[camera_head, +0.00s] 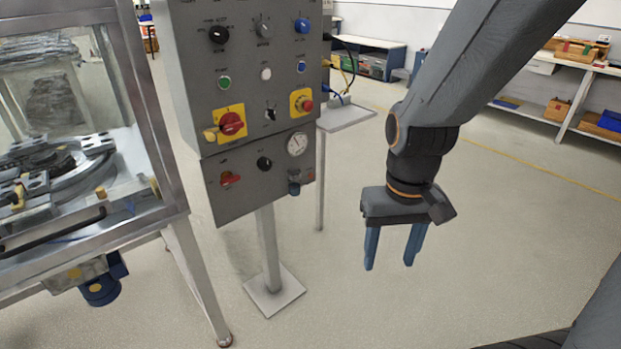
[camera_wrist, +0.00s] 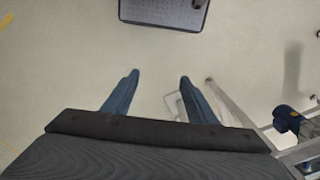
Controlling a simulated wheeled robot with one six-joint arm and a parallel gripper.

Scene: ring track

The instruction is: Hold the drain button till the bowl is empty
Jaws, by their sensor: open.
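A grey control panel (camera_head: 206,104) stands on a post at the left of centre in the head view. It carries several knobs and buttons, among them a green button (camera_head: 224,82), a white button (camera_head: 266,74), a blue button (camera_head: 301,67) and a red button on a yellow plate (camera_head: 307,104). I cannot read the labels, so I cannot tell which is the drain button. I see no bowl that I can make out. My gripper (camera_head: 390,264) is open and empty, pointing down, to the right of the panel and apart from it. Its blue fingers show in the wrist view (camera_wrist: 158,82) over floor.
A glazed metal machine frame (camera_head: 178,200) stands left of the panel, with a track inside. The panel's base plate (camera_head: 271,291) rests on the floor. A small stand (camera_head: 346,117) is behind the panel. Shelves (camera_head: 540,110) line the far right. Floor around my gripper is clear.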

